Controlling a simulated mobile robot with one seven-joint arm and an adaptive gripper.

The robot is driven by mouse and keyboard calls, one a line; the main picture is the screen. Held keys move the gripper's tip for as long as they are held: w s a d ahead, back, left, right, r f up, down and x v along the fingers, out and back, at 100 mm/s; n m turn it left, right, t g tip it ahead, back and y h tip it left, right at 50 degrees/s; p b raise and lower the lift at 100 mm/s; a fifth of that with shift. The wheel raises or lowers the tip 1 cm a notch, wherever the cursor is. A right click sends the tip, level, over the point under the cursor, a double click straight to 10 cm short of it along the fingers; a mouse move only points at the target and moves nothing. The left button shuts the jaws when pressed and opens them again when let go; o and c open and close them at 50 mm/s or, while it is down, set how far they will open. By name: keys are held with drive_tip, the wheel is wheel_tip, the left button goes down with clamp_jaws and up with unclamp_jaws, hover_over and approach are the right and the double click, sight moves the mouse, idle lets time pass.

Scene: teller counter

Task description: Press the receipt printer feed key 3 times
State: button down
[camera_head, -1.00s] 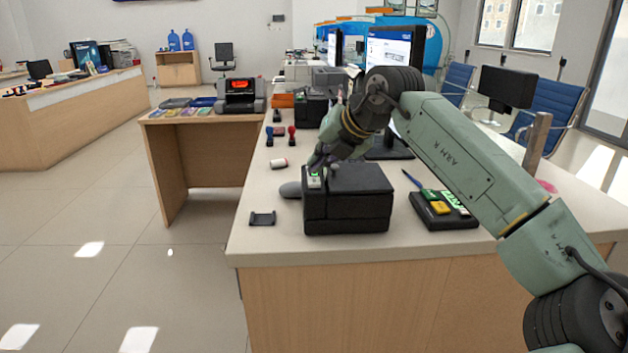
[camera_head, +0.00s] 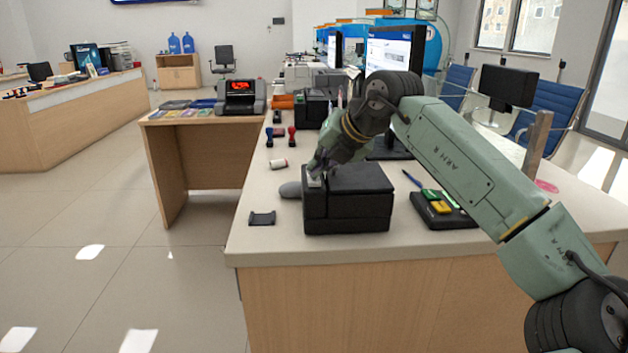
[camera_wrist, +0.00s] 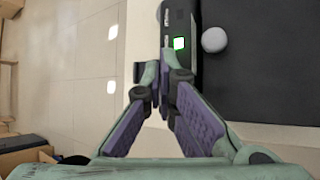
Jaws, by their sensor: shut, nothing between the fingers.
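The receipt printer (camera_head: 350,212) is a black box on the near end of the counter. In the wrist view, the lit green key (camera_wrist: 180,43) shows just beyond the tips of my gripper (camera_wrist: 172,72), on the printer's dark strip. The fingers are shut with nothing between them and point down at the key area. I cannot tell whether the tips touch the key.
A small black holder (camera_head: 262,218) and a grey rounded object (camera_head: 290,190) lie left of the printer. A black tray (camera_head: 440,212) with coloured items is to the right. A monitor (camera_head: 390,60) stands behind my arm. A pale round knob (camera_wrist: 214,40) shows beside the key.

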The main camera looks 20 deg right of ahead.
sight(318, 178)
drive_tip(key=shift+f, duration=0.35)
drive_tip(key=shift+r, duration=0.1)
idle(0.4)
drive_tip(key=shift+r+p, duration=0.4)
drive_tip(key=shift+r, duration=0.45)
drive_tip(key=shift+r, duration=0.1)
wheel_tip(318, 178, up, 5)
drive_tip(key=p, duration=0.3)
drive_tip(key=shift+p, duration=0.35)
idle(1.4)
